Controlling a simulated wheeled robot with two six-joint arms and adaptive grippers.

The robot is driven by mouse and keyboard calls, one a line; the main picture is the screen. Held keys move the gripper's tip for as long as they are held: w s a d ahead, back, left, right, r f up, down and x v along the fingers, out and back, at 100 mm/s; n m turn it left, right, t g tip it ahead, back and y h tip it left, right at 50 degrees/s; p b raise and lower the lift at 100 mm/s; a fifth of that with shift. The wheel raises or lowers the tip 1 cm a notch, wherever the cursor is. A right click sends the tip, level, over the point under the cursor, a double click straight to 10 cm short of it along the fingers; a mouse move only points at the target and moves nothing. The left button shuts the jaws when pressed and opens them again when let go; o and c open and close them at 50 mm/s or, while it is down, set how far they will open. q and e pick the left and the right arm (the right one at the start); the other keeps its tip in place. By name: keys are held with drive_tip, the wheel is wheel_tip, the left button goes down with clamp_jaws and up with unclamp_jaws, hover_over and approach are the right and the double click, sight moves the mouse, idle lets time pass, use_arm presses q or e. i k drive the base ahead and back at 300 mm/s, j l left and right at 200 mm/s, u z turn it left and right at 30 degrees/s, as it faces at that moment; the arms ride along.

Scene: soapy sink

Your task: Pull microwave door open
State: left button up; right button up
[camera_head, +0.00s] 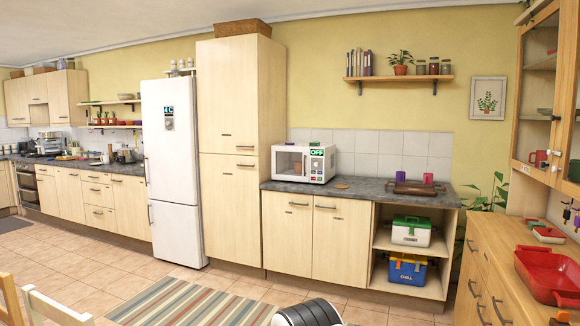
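The white microwave (318,180) stands on the dark grey counter to the right of the tall wooden cupboard. Its door (287,162) has a dark window and looks shut. A handle runs upright at the door's right side. The control panel beside it shows a green OFF sign (317,148). Neither of my grippers is in view, and nothing touches the microwave.
The counter (365,190) holds a brown tray (412,188) with purple and red cups. Cabinets (340,245) and open shelves with coolers stand below. A white fridge (175,170) is left, a wooden sideboard (520,262) right. A striped rug (190,305) covers the open tiled floor.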

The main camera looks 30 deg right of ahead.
sight(306, 150)
drive_tip(key=i+l+z, duration=0.7)
drive_tip(key=i, duration=0.3)
drive_tip(key=i+l+z, duration=0.25)
drive_tip(key=i, duration=1.05)
drive_tip(key=i+z, duration=0.3)
drive_tip(key=i, duration=0.95)
